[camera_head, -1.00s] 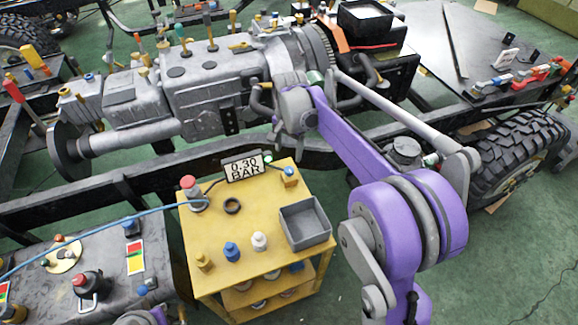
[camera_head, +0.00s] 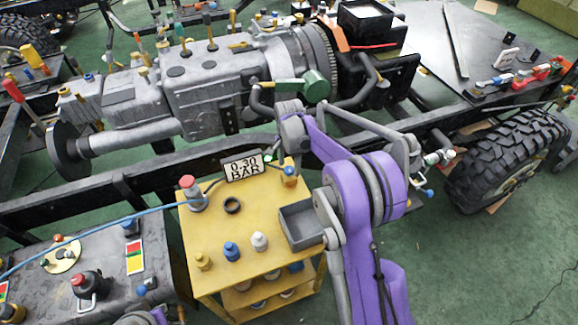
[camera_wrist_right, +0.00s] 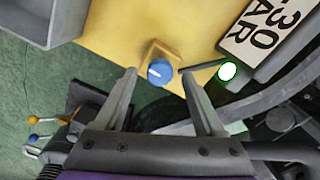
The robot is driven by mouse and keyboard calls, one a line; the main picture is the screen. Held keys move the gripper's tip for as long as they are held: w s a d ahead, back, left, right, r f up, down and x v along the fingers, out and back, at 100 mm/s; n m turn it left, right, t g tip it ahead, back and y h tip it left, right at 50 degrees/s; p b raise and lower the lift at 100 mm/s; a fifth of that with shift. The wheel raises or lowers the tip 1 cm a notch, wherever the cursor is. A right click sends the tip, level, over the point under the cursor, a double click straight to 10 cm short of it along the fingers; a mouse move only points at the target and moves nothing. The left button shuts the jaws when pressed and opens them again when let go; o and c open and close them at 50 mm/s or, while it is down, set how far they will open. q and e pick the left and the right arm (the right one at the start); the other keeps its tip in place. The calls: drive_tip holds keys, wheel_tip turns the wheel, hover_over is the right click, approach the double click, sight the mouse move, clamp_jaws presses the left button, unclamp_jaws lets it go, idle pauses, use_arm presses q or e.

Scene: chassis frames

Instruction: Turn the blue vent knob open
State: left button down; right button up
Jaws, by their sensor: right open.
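The blue vent knob (camera_head: 289,171) sits on a yellow-brown block at the back right corner of the yellow cart. In the right wrist view the round blue knob (camera_wrist_right: 160,72) carries a white line and lies between and just beyond the fingertips. My right gripper (camera_wrist_right: 158,76) is open, with one finger to each side of the knob and nothing held. In the head view its fingers are partly hidden by my wrist.
A grey bin (camera_head: 301,222), a red-capped fitting (camera_head: 190,190) and small bottles are on the cart (camera_head: 215,262). The black chassis rail (camera_head: 130,179) runs behind.

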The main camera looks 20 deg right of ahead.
drive_tip(key=shift+f, duration=0.35)
clamp_jaws()
